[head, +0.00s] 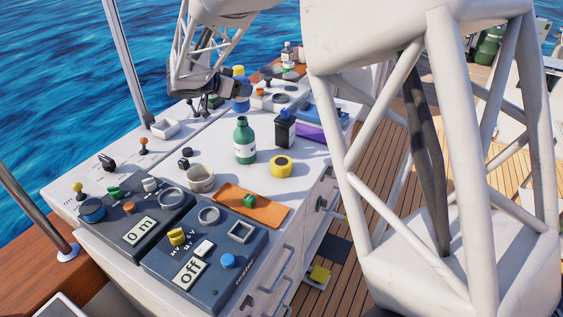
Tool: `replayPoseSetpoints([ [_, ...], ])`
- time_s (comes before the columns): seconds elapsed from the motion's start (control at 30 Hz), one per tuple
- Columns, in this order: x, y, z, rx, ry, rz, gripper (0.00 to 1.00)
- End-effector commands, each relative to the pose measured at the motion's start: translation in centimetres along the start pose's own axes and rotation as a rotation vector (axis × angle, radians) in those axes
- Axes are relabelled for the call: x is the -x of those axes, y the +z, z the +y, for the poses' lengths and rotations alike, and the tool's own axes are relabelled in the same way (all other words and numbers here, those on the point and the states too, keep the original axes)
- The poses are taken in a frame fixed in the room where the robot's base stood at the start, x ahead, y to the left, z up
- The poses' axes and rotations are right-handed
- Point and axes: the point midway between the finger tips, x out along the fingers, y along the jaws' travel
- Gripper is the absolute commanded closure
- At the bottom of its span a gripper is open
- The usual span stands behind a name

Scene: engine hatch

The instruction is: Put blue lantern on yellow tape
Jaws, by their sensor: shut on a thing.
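The yellow tape (281,167) is a yellow roll with a dark centre, lying flat on the white console top, right of the green bottle. My gripper (237,88) is at the upper middle, beyond the bottle, reaching in from the left. Its dark fingers are shut on the blue lantern (240,106), which shows a blue lower part and a yellow top. The fingers hide the lantern's middle. It looks upright; I cannot tell whether its base touches the console. The lantern is apart from the tape, farther back and to its left.
A grey cup (201,178) and an orange tray (250,206) are nearer. The console's right edge lies close beside the tape.

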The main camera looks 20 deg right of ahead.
Motion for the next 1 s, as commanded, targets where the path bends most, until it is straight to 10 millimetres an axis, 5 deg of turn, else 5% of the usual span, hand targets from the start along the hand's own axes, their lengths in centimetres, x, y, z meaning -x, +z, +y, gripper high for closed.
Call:
replayPoseSetpoints([
  [1.0,1.7,1.7,18.6,0.023,-0.047,-0.001,0.7],
])
